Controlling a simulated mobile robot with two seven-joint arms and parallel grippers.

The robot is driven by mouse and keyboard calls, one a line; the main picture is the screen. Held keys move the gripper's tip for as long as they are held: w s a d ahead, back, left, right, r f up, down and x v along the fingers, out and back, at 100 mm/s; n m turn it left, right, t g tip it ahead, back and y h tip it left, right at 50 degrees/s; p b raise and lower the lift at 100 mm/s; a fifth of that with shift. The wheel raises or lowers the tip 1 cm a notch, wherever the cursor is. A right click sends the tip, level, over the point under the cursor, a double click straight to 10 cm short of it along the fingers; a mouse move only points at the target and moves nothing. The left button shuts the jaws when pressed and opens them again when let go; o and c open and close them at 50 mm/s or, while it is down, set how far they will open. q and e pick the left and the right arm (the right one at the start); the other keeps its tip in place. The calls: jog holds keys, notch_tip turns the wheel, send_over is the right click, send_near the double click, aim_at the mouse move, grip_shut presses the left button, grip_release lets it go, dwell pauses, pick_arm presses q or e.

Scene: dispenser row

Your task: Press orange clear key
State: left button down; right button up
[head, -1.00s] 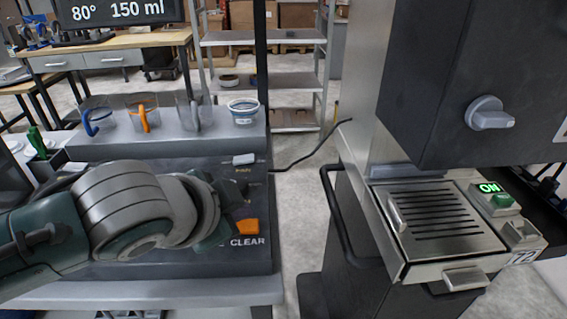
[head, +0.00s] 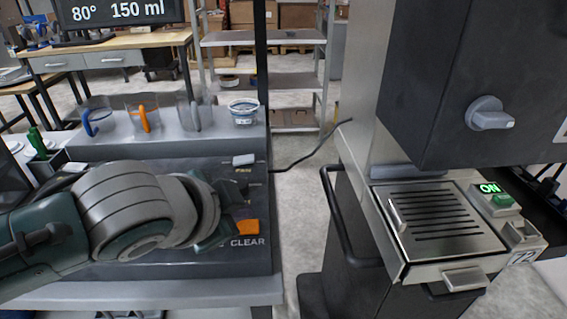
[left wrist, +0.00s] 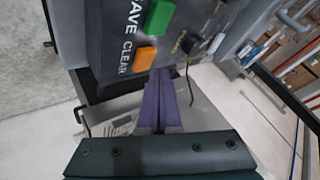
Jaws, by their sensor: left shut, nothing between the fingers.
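The orange clear key (head: 247,227) sits on the dark control panel (head: 262,258), just above the white word CLEAR. It also shows in the left wrist view (left wrist: 144,59), beside the same word. My left gripper (head: 239,215) comes in from the left with its fingers over the panel, right by the orange key. In the left wrist view its two dark fingers (left wrist: 165,76) are shut together and empty, and their tips end close to the key's edge. I cannot tell whether they touch it. My right gripper is not in view.
A green key (left wrist: 158,17) sits near the orange one. Several cups (head: 143,117) stand on the grey shelf behind the panel. A screen (head: 118,12) reads 80° 150 ml. A machine with a slotted tray (head: 440,215) and a lit ON sign stands at the right.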

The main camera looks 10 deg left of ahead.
aim_at(242, 230)
pick_arm(q)
jog(key=shift+f, duration=0.1)
dwell(0.5)
jog(key=shift+f, duration=0.35)
jog(key=shift+f+b, duration=0.45)
jog(key=shift+b, duration=0.05)
dwell(0.6)
jog(key=shift+r, duration=0.1)
jog(key=shift+r+p, duration=0.8)
jog(key=shift+p, duration=0.25)
jog(key=shift+r, duration=0.1)
notch_tip(242, 230, up, 5)
jog(key=p, duration=0.5)
